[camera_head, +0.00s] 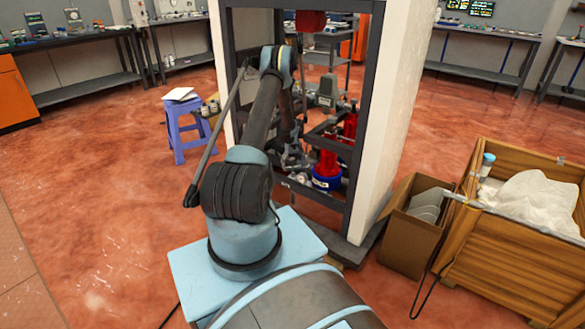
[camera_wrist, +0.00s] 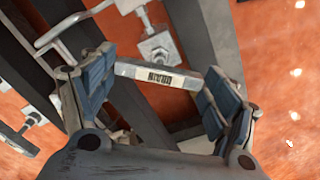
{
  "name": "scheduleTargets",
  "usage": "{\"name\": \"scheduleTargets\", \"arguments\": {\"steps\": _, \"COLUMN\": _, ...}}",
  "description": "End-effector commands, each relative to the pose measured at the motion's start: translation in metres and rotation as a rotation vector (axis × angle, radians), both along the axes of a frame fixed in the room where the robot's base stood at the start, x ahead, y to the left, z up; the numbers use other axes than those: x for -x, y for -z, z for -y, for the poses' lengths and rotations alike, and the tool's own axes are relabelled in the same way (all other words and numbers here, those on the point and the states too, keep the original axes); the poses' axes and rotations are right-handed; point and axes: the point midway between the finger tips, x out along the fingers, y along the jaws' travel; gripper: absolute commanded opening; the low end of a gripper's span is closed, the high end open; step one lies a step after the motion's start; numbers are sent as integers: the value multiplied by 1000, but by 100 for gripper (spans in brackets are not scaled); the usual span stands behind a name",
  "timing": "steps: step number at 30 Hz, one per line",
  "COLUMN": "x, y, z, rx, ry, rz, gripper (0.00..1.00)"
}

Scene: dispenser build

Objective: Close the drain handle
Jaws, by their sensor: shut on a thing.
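My gripper (camera_wrist: 160,66) shows in the wrist view with its two blue-padded fingers on either side of a pale grey bar, which I take to be the drain handle (camera_wrist: 140,71). The bar carries a dark printed label and spans the gap between the fingers; the gripper is shut on it. In the head view my gripper (camera_head: 294,157) is low inside the dark frame of the dispenser (camera_head: 357,125). The handle is too small to make out there. Pale pipe fittings (camera_wrist: 158,48) lie just beyond the bar in the wrist view.
Red cylinders (camera_head: 328,162) with a blue base (camera_head: 327,179) stand right of my gripper inside the frame. A white wall panel (camera_head: 395,110) borders the frame. A cardboard box (camera_head: 407,240) and wooden crate (camera_head: 500,250) stand right, a purple stool (camera_head: 187,138) left.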

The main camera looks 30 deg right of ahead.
Motion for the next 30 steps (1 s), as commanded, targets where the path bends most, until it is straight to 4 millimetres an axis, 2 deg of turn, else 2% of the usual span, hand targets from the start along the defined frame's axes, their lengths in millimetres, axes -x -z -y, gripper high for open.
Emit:
{"name": "scheduleTargets", "arguments": {"steps": 18, "x": 0, "y": 0, "z": -1, "rx": 0, "ry": 575, "rz": -1, "gripper": 56}}
{"name": "scheduleTargets", "arguments": {"steps": 30, "x": 1, "y": 0, "z": -1, "rx": 0, "ry": 828, "rz": -1, "gripper": 56}}
